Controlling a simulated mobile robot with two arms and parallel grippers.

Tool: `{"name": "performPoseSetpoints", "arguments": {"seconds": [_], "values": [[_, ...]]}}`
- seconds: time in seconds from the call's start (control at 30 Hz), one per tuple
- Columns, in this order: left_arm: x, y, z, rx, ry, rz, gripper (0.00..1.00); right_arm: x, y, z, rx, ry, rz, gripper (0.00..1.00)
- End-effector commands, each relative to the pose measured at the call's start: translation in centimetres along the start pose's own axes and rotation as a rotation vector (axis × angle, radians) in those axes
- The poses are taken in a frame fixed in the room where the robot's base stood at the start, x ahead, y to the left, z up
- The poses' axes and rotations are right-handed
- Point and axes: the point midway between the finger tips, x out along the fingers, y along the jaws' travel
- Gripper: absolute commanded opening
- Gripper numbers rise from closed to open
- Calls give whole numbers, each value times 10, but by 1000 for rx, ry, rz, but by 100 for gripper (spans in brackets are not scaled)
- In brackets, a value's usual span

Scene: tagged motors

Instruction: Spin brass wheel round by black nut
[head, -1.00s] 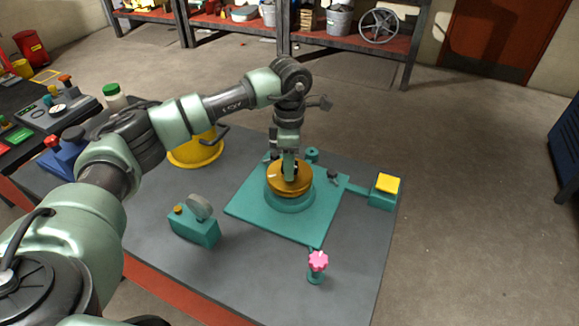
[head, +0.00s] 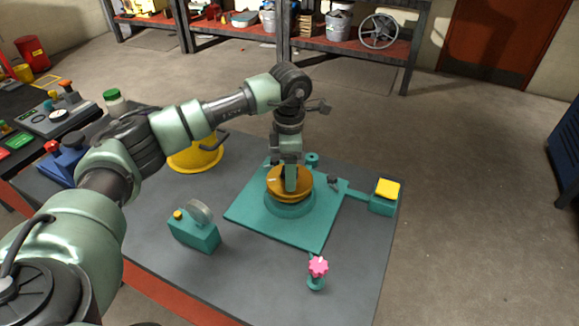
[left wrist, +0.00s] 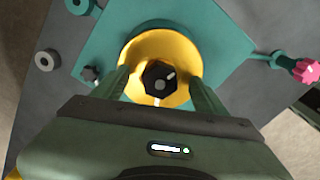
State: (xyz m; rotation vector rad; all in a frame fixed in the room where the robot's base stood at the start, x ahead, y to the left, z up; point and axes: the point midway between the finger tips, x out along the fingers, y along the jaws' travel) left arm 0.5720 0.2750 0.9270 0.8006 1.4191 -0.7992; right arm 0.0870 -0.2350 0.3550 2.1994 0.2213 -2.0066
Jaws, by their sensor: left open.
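The brass wheel (head: 276,190) sits on a round teal hub on the teal base plate (head: 246,214). In the left wrist view the brass wheel (left wrist: 150,48) shows as a shiny gold disc with the black nut (left wrist: 157,75) at its middle. The nut has a white mark on its top. My left gripper (head: 289,187) points down over the wheel. In the left wrist view its two fingers (left wrist: 160,85) stand apart, one on each side of the nut, with visible gaps to it. The nut is hidden by the gripper in the head view. My right gripper is not seen.
A pink knob (head: 318,266) stands at the plate's front corner. A yellow-topped teal block (head: 386,192) is at the right. A teal gauge box (head: 194,232) stands front left, and a yellow drum (head: 196,158) behind it. The grey tabletop (head: 270,285) is clear in front.

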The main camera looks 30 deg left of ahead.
Motion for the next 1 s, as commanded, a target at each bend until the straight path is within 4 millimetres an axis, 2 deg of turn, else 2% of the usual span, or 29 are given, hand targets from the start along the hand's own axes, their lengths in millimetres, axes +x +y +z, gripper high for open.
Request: {"name": "performPoseSetpoints", "arguments": {"seconds": [0.63, 0.8, 1.0], "values": [[-2, -1, 1, -958, 1, -2, 73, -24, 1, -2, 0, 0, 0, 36], [-1, -1, 0, -1080, 0, -1, 73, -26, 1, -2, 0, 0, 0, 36], [0, -1, 0, -1087, 0, -1, 73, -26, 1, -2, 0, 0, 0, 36]]}}
